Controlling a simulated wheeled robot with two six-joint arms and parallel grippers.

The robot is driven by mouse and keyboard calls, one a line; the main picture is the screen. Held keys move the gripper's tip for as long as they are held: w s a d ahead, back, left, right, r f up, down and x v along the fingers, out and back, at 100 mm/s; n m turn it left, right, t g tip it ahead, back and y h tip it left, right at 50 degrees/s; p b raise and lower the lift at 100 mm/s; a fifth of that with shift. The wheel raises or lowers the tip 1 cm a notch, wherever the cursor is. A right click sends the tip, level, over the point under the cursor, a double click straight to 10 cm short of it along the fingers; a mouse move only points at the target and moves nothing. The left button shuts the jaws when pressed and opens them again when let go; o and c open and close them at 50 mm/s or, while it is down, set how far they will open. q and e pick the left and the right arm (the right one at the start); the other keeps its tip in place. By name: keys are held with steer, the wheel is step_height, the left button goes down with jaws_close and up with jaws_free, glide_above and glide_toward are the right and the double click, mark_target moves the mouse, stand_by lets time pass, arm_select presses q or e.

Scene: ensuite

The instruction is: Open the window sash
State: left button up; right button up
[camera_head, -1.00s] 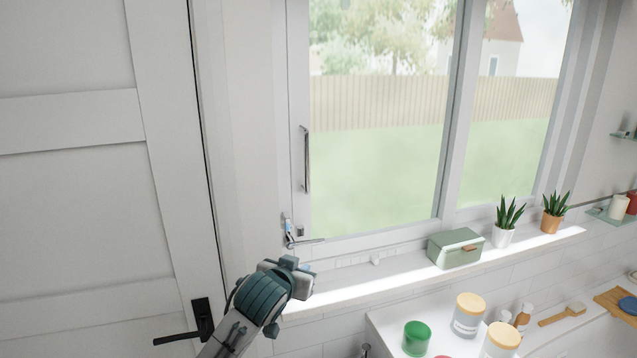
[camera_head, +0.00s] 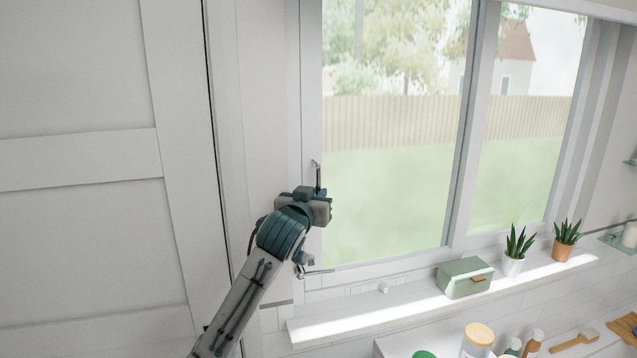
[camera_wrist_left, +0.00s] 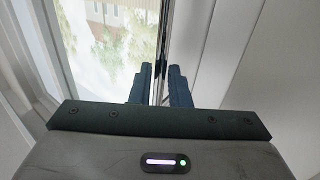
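The window sash (camera_head: 311,110) is the left pane in a pale frame and looks closed. Its upright metal bar handle (camera_head: 318,176) is on the sash's left stile; its lower part is hidden behind my left gripper (camera_head: 318,199). In the left wrist view the handle (camera_wrist_left: 163,38) runs between the two dark fingers of my left gripper (camera_wrist_left: 160,86). The fingers stand apart on either side of the bar, with a gap showing. A small metal latch lever (camera_head: 316,271) sits at the sash's lower left corner. My right gripper is not in view.
A white panelled door (camera_head: 80,240) stands to the left. The sill (camera_head: 345,320) below holds a green box (camera_head: 464,279) and two potted plants (camera_head: 514,262), (camera_head: 566,241). Jars and bottles stand lower right. The air before the pane is clear.

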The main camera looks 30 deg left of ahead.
arm_select(q)
steer(key=shift+p+x, duration=0.35)
steer(key=shift+x, duration=0.8)
jaws_close()
